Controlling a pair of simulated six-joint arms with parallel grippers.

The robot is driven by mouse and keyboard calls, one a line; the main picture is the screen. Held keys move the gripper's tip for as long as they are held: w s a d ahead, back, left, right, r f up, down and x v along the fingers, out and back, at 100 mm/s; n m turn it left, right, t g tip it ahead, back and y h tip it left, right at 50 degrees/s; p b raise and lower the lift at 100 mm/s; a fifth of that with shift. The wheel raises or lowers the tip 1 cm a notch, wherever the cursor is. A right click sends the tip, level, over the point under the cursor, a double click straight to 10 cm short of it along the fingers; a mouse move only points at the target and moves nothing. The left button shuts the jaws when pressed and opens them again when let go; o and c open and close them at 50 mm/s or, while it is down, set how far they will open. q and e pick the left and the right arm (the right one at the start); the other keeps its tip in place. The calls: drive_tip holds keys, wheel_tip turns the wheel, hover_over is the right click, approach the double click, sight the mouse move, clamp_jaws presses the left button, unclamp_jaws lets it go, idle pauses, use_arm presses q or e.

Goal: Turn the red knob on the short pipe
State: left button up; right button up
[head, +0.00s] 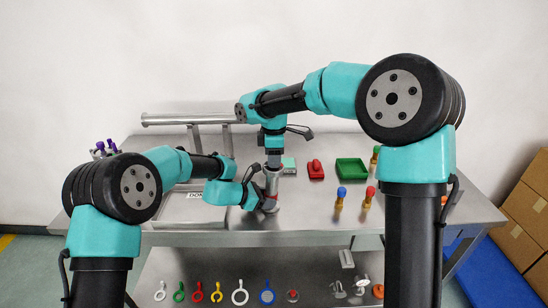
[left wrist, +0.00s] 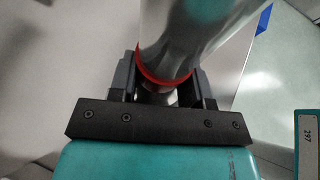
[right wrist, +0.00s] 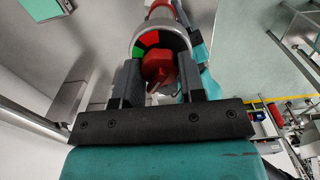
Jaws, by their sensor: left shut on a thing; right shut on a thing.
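The short pipe (head: 271,184) stands upright on the grey table, a silver tube with a red ring near its lower end. My left gripper (head: 262,198) is shut on the pipe low down. In the left wrist view the pipe (left wrist: 185,38) rises between the fingers (left wrist: 160,88), with the red ring at finger level. My right gripper (head: 272,160) points straight down over the pipe's top. In the right wrist view its fingers (right wrist: 158,82) are shut on the red knob (right wrist: 158,66), which sits on a dial with green and red sectors. The knob is hidden in the head view.
A long silver pipe (head: 188,118) lies on a stand behind left. A grey tray (head: 180,210) is left of the pipe. A red block (head: 316,170), a green bin (head: 351,169) and blue- and red-topped pegs stand right.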

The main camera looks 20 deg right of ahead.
drive_tip(key=m, duration=1)
drive_tip(key=shift+g, duration=0.3)
idle(0.4)
drive_tip(key=o, duration=0.9)
drive_tip(key=shift+o, duration=0.2)
drive_tip(key=shift+w+r, duration=0.1)
wheel_tip(320, 180, up, 12)
drive_tip(key=shift+w+d, duration=0.25)
drive_tip(key=shift+w, duration=0.1)
